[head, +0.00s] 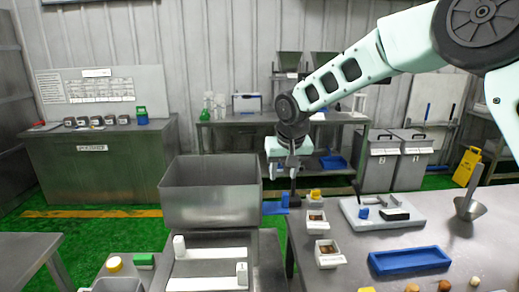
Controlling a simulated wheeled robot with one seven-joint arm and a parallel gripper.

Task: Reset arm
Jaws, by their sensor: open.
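My arm reaches in from the upper right of the head view. My gripper (291,172) hangs at its end near the middle of the picture, pointing down. It is open, and I see nothing between its fingers. It is above the left back part of the right-hand metal table (420,240), to the right of a large open metal bin (210,192). The fingertips are small and partly unclear at this distance.
The right table bears a blue tray (409,261), small white containers (329,254), a white board (381,213) and a metal funnel (469,206). Grey bins (410,160) and a yellow floor sign (466,166) stand behind. Green floor lies between the tables.

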